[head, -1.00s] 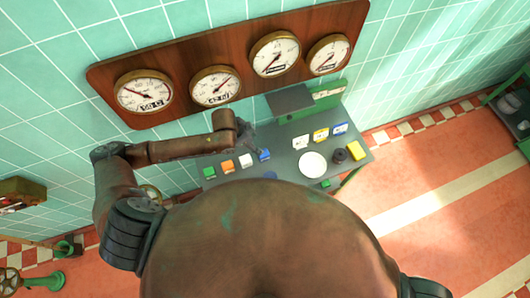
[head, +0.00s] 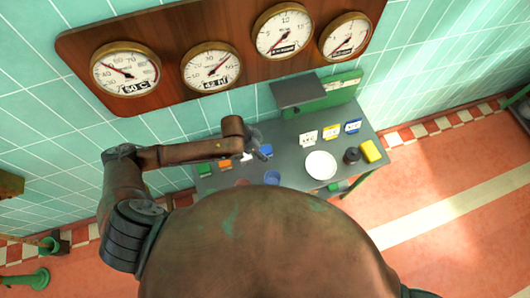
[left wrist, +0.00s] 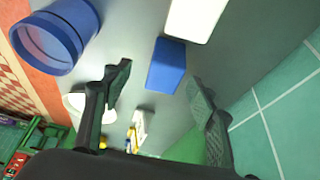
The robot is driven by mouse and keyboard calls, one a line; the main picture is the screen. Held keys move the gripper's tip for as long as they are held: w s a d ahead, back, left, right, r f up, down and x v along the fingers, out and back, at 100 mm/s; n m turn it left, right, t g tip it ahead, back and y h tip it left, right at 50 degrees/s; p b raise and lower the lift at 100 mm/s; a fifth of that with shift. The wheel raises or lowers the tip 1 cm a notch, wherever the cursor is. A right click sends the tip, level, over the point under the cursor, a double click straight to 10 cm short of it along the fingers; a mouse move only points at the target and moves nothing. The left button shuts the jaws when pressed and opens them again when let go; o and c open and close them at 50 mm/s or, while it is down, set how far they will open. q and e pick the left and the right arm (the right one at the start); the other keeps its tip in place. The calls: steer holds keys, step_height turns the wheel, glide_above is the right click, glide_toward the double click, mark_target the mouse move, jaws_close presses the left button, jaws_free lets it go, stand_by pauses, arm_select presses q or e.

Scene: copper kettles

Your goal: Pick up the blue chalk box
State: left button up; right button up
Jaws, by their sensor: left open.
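The blue chalk box (head: 265,150) stands on the grey table at the right end of a row of small coloured boxes. My left gripper (head: 256,144) is just beside and over it, partly hiding it in the head view. In the left wrist view the blue chalk box (left wrist: 167,66) shows ahead of the open fingers of my left gripper (left wrist: 160,77), roughly between their tips. Nothing is held, and contact cannot be made out. My right gripper is not in view.
A white chalk box (left wrist: 195,18) is close to the blue one. Orange (head: 225,165) and green (head: 205,169) boxes continue the row. A blue cup (head: 272,177) stands in front, with a white plate (head: 320,165) to the right. A gauge board (head: 175,48) hangs on the wall behind.

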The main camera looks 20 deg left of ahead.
mark_target(264, 150)
arm_select(q)
steer(key=x, duration=0.5)
steer(key=shift+w+a+f, duration=0.15)
steer(key=shift+w, duration=0.1)
steer(key=c, duration=1.4)
